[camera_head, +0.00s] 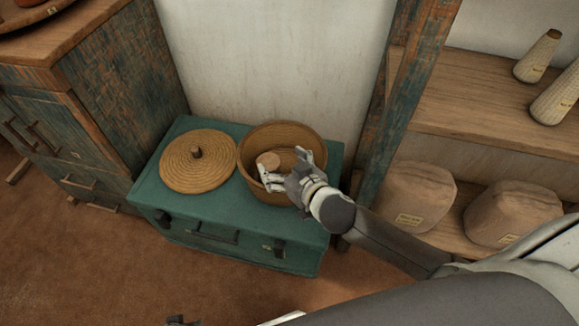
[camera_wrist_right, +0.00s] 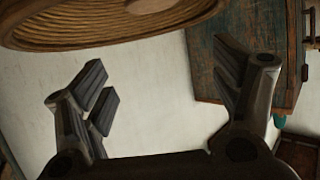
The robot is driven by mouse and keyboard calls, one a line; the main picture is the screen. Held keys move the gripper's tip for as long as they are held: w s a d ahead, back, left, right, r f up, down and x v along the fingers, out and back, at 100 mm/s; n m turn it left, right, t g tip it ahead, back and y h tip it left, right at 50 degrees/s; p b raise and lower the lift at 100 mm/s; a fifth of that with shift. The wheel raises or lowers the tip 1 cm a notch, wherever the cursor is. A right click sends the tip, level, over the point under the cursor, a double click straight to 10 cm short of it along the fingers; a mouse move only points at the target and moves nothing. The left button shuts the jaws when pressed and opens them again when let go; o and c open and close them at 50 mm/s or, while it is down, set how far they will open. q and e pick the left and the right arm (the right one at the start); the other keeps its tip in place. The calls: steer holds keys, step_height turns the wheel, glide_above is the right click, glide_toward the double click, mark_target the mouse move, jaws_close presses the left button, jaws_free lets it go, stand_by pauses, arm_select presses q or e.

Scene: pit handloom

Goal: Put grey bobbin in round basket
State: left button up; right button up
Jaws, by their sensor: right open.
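The round basket (camera_head: 316,143) is woven, tan and open, and stands on the right part of a green chest. A small round tan-brown piece (camera_head: 268,160) shows inside it, beside my gripper's fingers; I cannot tell whether it is an end of the grey bobbin. No grey bobbin shows clearly elsewhere. My right gripper (camera_head: 286,166) is open over the basket's front part. In the right wrist view its fingers (camera_wrist_right: 165,85) are spread with nothing between them, and woven basketwork (camera_wrist_right: 60,32) lies beyond them. A dark tip at the head view's bottom edge may be my left gripper (camera_head: 183,321).
The green chest (camera_head: 180,207) also bears a round woven lid (camera_head: 190,175) with a knob, left of the basket. A worn wooden cabinet (camera_head: 125,95) stands at left. A post (camera_head: 400,85) and shelves (camera_head: 470,95) with cones and cloth sacks (camera_head: 415,195) are at right.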

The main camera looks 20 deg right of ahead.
steer(key=shift+v, duration=1.6)
